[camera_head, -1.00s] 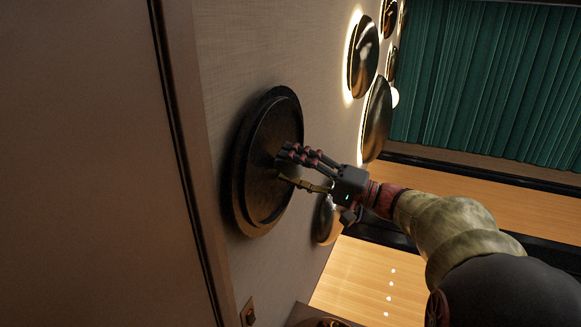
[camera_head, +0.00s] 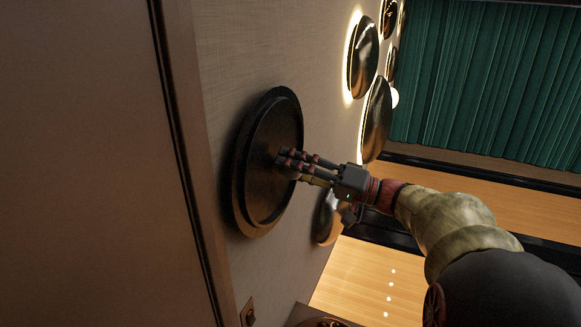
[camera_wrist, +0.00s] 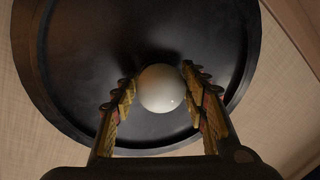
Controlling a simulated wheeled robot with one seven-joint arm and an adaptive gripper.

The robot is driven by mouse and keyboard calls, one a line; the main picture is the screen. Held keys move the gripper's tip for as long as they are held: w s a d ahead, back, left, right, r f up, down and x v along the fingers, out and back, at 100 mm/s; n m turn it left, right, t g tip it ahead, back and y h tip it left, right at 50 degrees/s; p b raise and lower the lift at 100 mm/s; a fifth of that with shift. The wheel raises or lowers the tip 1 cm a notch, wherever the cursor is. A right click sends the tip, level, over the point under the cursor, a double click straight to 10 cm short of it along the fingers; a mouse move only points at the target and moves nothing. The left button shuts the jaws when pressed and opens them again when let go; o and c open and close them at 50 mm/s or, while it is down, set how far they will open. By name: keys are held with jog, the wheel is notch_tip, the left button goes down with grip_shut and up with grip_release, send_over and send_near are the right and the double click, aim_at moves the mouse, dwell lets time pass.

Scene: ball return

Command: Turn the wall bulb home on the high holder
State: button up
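The wall bulb (camera_wrist: 162,89) is a round white globe at the middle of a dark round disc in the wrist view. The disc, the holder (camera_head: 262,125), is mounted on the wall at centre left in the head view. My gripper (camera_head: 284,160) reaches to the disc's middle from the right. In the wrist view its two ridged, yellowish fingers lie close against the left and right sides of the bulb, shut on it. The bulb is hidden behind the fingers in the head view. Its base and the socket are hidden behind the globe.
Other dark discs (camera_head: 376,120), some glowing behind, hang farther along the wall. A brown panel (camera_head: 90,160) stands close on the left. A small wall plate (camera_head: 249,312) is low down. Wooden lanes and a green curtain (camera_head: 480,80) lie beyond.

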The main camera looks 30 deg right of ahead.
jog(key=c, duration=0.3)
jog(key=shift+c, duration=0.2)
jog(key=o, duration=0.4)
jog(key=shift+f+m, duration=0.1)
jog(key=shift+m, duration=0.5)
jog(key=o, duration=0.6)
jog(key=shift+c, duration=0.2)
jog(key=v, duration=1.2)
jog(key=shift+a, duration=0.1)
